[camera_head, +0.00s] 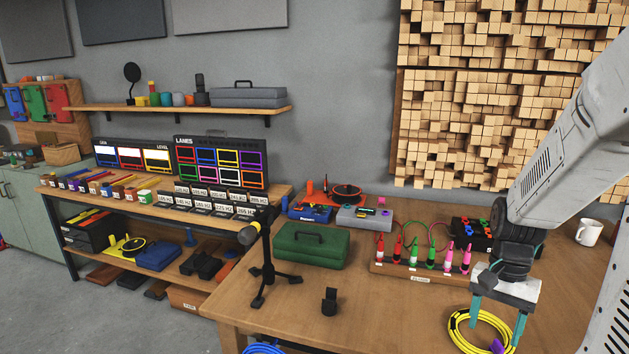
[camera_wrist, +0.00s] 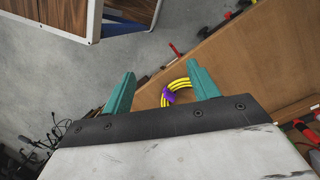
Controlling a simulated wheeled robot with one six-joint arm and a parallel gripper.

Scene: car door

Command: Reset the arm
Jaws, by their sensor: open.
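My gripper (camera_head: 497,327) is open, with its two teal fingers apart and pointing down at the right of the head view. It also shows in the wrist view (camera_wrist: 160,88), with nothing between the fingertips. A coiled yellow cable (camera_head: 462,336) with a purple tie lies on the wooden table (camera_head: 350,335), below and around the fingers as seen from the head. My arm comes in from the upper right.
A rack of colored connectors (camera_head: 420,275) stands just behind my gripper. A white mug (camera_head: 589,232) is at the right back. A green case (camera_head: 311,245), a black microphone stand (camera_head: 265,270) and a small black holder (camera_head: 329,301) stand to the left. The table's front middle is fairly clear.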

